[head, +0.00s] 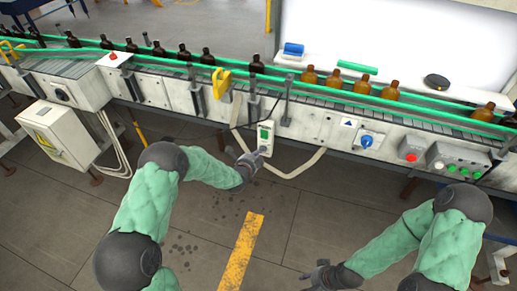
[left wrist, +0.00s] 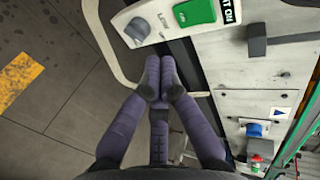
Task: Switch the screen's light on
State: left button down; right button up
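A white switch box (head: 265,132) with a green rocker switch hangs on the front of the conveyor. The large white screen (head: 400,40) stands behind the conveyor and looks bright. My left gripper (head: 260,153) is just below the box in the head view. In the left wrist view its fingers (left wrist: 159,78) are together with nothing between them, near the box's lower end; contact cannot be told. My right gripper (head: 318,276) is low over the floor, its fingers unclear.
A conveyor (head: 180,92) with dark and amber bottles crosses the view. A pale cable (head: 300,172) loops below the switch box. To the right are a blue rotary switch (head: 366,141) and a button panel (head: 455,165). An electrical cabinet (head: 58,135) stands left.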

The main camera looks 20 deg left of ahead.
pick_arm(q)
jog(key=v, duration=0.2)
jog(key=f+p+v, duration=0.1)
jog(key=v, duration=0.2)
jog(key=shift+s+r, duration=0.1)
jog(key=shift+s, duration=0.3)
jog(key=s+d+f+n+g+h, duration=0.1)
jog(key=s+d+f+n+g, duration=0.2)
jog(key=s+f+n, duration=0.3)
jog(key=s+d+f+n+g+h, duration=0.1)
jog(key=s+d+f+n+g, duration=0.4)
jog(key=s, duration=0.3)
jog(key=s+d+f+n+g, duration=0.2)
jog(key=s+n, duration=0.3)
jog(key=s, duration=0.4)
jog(key=s+d+f+n+g+h, duration=0.1)
jog(key=s+n, duration=0.3)
jog(key=s, duration=0.6)
jog(key=shift+d+f+n+g+h, duration=0.3)
jog(key=shift+d+f+n+g, duration=0.15)
jog(key=shift+f+g, duration=0.45)
